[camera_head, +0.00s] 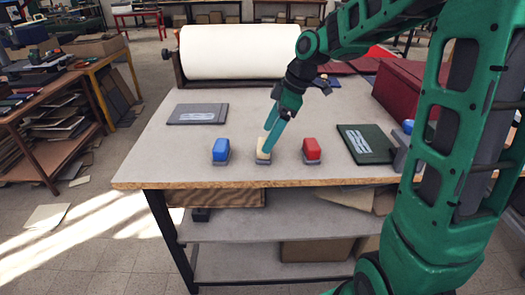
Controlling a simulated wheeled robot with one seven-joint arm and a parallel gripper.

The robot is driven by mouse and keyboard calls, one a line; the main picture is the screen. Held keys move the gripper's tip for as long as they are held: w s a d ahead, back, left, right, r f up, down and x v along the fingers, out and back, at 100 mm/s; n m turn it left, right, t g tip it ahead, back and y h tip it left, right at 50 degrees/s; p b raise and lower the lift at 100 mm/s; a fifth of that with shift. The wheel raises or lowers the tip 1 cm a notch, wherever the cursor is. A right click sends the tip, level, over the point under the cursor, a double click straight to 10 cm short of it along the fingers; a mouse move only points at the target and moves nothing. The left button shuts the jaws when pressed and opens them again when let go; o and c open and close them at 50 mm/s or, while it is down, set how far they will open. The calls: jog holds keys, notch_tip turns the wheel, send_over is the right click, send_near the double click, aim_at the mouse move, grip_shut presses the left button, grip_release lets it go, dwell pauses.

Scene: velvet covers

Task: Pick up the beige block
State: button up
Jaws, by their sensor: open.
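The beige block (261,155) stands near the front edge of the workbench, on a small grey base, between a blue block and a red block. My gripper (267,147) reaches down to it from above and behind, with its green fingers in front of part of the block. The gripper is open. The fingers hide much of the block, and I cannot tell whether they touch it.
A grey book (198,114) and a dark green book (366,144) lie on the bench (160,160). A large white roll (240,52) is at the back.

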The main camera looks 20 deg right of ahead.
jog(key=x, duration=0.5)
jog(key=shift+d+f, duration=0.1)
jog(key=shift+d, duration=0.05)
jog(key=c, duration=1.2)
